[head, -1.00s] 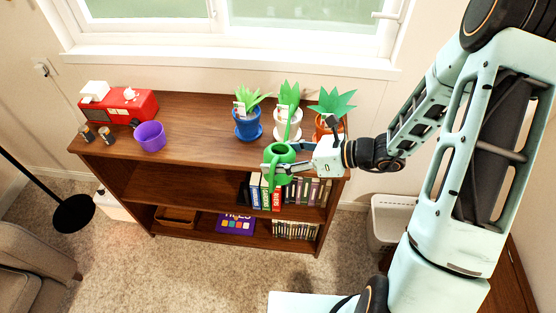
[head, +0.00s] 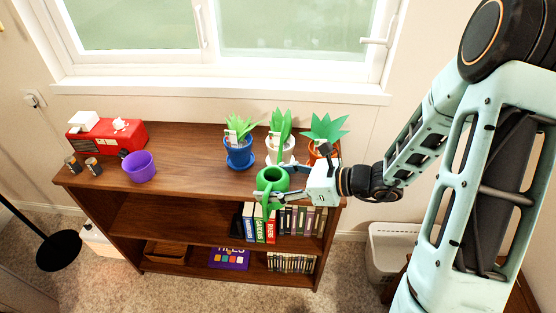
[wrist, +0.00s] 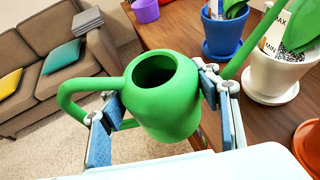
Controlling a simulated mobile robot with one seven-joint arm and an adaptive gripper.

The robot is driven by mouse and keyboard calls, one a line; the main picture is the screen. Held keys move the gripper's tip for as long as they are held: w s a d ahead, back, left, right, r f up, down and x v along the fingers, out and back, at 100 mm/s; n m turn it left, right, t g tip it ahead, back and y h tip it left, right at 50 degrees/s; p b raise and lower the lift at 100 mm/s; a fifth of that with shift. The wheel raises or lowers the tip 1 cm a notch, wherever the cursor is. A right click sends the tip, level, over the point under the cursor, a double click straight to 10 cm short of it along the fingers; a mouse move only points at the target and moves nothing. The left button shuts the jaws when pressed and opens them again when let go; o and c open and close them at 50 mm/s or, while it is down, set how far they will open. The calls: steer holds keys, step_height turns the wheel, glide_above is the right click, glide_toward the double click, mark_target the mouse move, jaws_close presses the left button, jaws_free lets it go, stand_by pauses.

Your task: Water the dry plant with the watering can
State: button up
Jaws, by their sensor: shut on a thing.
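The green watering can (head: 271,179) is held in my gripper (head: 274,183) just in front of the bookcase's top edge. In the wrist view, my two fingers (wrist: 160,118) press on either side of the can (wrist: 163,100). Its round opening faces up, its handle is at left and its spout runs right toward the white pot. Three potted plants stand at the right of the top: a blue pot (head: 239,157), a white pot (head: 282,155) and an orange pot (head: 318,154). Small gauges stand in the pots. I cannot tell which plant is dry.
The brown bookcase top (head: 190,155) is clear between the plants and a purple bowl (head: 139,166). A red machine (head: 108,137) and two small jars stand at far left. Books (head: 262,224) fill part of the shelf below. A window is behind.

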mark_target(267, 195)
steer(key=s+r, duration=0.1)
steer(key=s, duration=0.1)
steer(key=s+r+p, duration=0.1)
steer(key=s, duration=0.1)
steer(key=s+a+r+p, duration=0.1)
steer(key=s+r, duration=0.1)
steer(key=r+p, duration=0.1)
steer(key=p, duration=0.2)
steer(key=shift+s, duration=0.35)
steer(key=shift+s+r+p, duration=0.15)
steer(key=shift+s+p, duration=0.3)
steer(key=shift+p, duration=0.7)
steer(key=shift+s, duration=0.1)
